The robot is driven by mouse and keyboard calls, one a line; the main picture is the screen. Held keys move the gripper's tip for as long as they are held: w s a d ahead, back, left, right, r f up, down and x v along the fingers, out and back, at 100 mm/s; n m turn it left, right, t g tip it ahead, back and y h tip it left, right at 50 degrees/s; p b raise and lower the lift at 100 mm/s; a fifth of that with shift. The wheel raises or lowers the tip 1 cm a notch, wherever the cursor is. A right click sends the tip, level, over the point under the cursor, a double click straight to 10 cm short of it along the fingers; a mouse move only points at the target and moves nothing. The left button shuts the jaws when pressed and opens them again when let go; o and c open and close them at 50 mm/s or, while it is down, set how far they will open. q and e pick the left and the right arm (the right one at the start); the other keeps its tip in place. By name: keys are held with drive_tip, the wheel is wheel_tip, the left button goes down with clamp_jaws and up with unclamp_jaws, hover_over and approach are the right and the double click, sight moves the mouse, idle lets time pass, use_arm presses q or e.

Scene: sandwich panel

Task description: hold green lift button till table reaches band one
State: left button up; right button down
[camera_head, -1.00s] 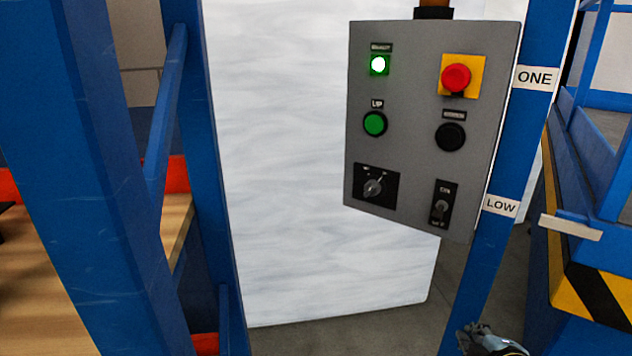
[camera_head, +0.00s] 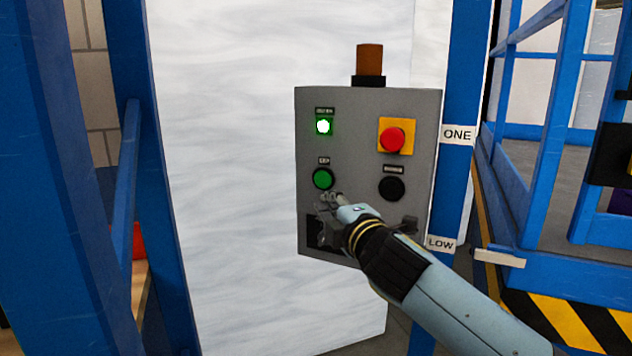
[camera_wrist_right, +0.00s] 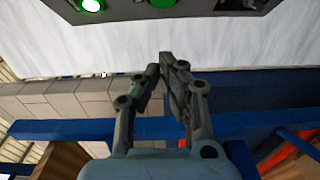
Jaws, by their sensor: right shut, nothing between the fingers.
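The grey control panel (camera_head: 365,220) hangs in front of a white sheet. Its green UP button (camera_head: 323,178) is at the left, below a lit green lamp (camera_head: 324,126). My right gripper (camera_head: 329,202) is shut and empty, in front of the panel just below the green button in the head view. In the right wrist view its fingers (camera_wrist_right: 162,62) are together, with the green button (camera_wrist_right: 162,2) ahead at the top edge, apart from them. A ONE label (camera_head: 457,134) and a LOW label (camera_head: 441,243) mark the blue post. A white pointer (camera_head: 500,258) sits slightly below LOW.
A red stop button (camera_head: 392,139) on yellow and a black button (camera_head: 391,188) are right of the green one. My right arm hides part of the lower switches. A blue railed platform with a striped edge (camera_head: 565,322) stands at right. Blue posts (camera_head: 75,180) stand at left.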

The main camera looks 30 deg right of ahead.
approach(319, 181)
drive_tip(key=w+a+r, duration=0.1)
drive_tip(key=w+a, duration=0.2)
drive_tip(key=w, duration=0.1)
drive_tip(key=shift+w+d+p, duration=0.35)
drive_tip(key=shift+w+d, duration=0.7)
drive_tip(key=shift+d, duration=0.15)
use_arm(q)
drive_tip(key=shift+s+r, duration=0.1)
drive_tip(key=shift+r, duration=0.25)
use_arm(e)
drive_tip(key=shift+w+d, duration=0.2)
drive_tip(key=shift+d, duration=0.1)
